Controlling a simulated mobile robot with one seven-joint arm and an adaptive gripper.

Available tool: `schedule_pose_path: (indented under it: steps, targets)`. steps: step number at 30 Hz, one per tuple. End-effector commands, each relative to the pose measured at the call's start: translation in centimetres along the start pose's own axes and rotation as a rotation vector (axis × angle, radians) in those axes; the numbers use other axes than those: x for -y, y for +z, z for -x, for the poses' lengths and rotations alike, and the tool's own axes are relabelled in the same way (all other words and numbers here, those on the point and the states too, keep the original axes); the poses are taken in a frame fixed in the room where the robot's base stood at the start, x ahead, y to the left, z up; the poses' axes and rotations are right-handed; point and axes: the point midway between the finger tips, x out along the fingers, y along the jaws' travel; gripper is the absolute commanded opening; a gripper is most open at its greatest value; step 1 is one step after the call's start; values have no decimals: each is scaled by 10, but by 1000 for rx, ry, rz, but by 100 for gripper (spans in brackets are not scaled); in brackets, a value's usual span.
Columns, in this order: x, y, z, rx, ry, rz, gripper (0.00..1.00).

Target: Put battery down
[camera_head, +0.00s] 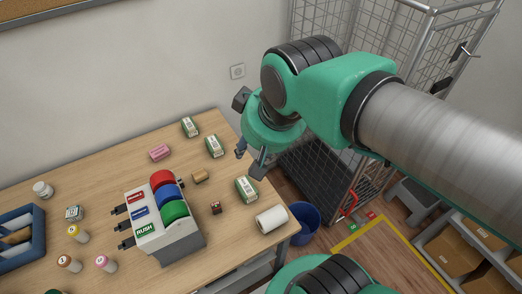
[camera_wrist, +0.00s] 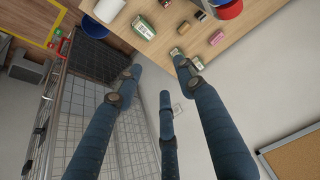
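My gripper (camera_head: 250,158) is above the right edge of the table, fingers pointing down. In the wrist view its fingers (camera_wrist: 160,75) are spread wide with nothing between them. A small dark block with red (camera_head: 215,208) stands on the table in front of the tape dispenser; it may be the battery, but it is too small to be sure. It also shows partly as a dark block at the top of the wrist view (camera_wrist: 165,2). My gripper is apart from it.
Green-and-white boxes (camera_head: 246,189), a tan block (camera_head: 200,176), a pink block (camera_head: 159,153) and a white roll (camera_head: 271,219) lie on the table (camera_head: 110,168). The tape dispenser (camera_head: 172,237) stands at its front. A wire cage trolley (camera_head: 325,170) and blue bin (camera_head: 303,222) are to the right.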

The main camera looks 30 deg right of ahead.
Motion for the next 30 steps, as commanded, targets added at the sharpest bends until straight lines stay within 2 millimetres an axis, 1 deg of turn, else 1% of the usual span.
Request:
schedule_pose_path:
  steps: [1,3,6,10,19,23,30]
  targets:
    - [-2,7,4,-11,2,1,39]
    - [-4,15,6,-20,4,2,39]
    - [-5,21,9,-29,6,4,39]
    - [-6,24,9,-31,7,5,39]
    - [-6,24,8,-31,7,6,39]
    - [-6,27,2,-31,7,6,39]
    - [-6,40,-23,-31,7,6,39]
